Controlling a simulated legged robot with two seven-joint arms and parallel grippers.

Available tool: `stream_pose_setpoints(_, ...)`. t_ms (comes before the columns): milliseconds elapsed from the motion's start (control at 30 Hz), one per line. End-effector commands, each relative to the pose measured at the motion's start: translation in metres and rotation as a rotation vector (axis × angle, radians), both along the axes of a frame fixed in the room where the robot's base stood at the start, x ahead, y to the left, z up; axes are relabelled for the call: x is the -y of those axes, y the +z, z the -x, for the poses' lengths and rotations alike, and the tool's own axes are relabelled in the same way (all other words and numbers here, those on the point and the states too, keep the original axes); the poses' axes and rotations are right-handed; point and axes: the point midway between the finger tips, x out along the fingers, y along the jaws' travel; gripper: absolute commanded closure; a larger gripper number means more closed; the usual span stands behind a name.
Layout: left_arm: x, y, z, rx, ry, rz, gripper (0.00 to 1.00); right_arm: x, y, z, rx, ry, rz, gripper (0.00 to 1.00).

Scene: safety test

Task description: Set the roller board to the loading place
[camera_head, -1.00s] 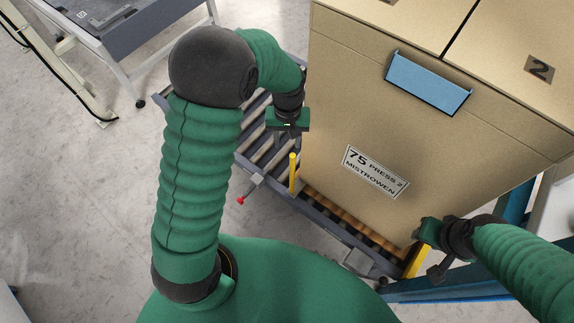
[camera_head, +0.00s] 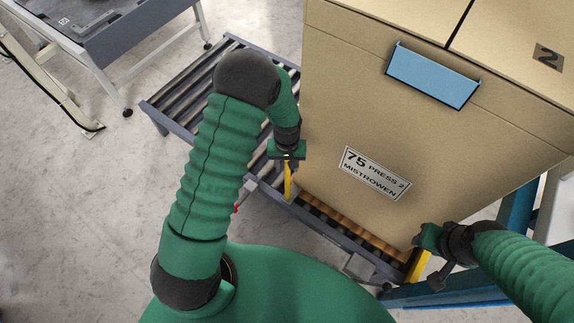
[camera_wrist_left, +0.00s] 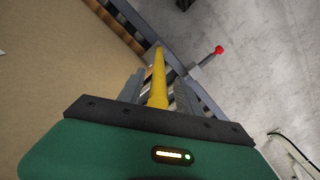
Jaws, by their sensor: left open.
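The roller board (camera_head: 172,106) is a grey-framed bed of dark and light rollers, left of and partly under a large tan box (camera_head: 350,120). A yellow upright bar (camera_head: 289,180) stands at its near side, close to the box. My left gripper (camera_head: 289,163) is over the top of this bar. In the left wrist view the yellow bar (camera_wrist_left: 158,80) runs between the open grey fingers of my left gripper (camera_wrist_left: 159,86); contact cannot be made out. My right gripper (camera_head: 428,240) is at the box's lower right corner, by a yellow part; its jaws are unclear.
A red-knobbed lever (camera_wrist_left: 219,50) sticks out beside the bar. The box has a blue panel (camera_head: 432,76) and a "75 PRESS 2" label (camera_head: 374,173). A grey wheeled table (camera_head: 140,35) stands back left. Blue framework (camera_head: 518,208) is at right.

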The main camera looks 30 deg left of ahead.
Motion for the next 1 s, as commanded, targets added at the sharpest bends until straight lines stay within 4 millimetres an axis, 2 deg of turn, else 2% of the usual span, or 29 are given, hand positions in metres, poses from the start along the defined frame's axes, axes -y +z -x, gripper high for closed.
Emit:
stream_pose_setpoints(33, 0.0003, 0.0001, -0.0001, 0.0, -0.001, 0.0, 0.59, 0.0001, 0.0001, -0.0001, 0.0, 0.0, 0.0, 0.64)
stream_pose_setpoints(300, 0.0004, 0.0003, 0.0, 0.0, -0.001, 0.0, 0.94, 0.0001, 0.0001, -0.0001, 0.0, 0.0, 0.0, 0.64)
stream_pose_setpoints(367, 0.0006, 0.0004, -0.0001, 0.0, -0.001, 0.0, 1.0, 0.0001, 0.0001, 0.0, 0.0, 0.0, 0.0, 0.64)
stream_pose_setpoints(1000, 0.0004, 0.0004, -0.0002, 0.0, 0.0, 0.0, 1.0, 0.0001, 0.0, 0.0, 0.0, 0.0, 0.0, 0.64)
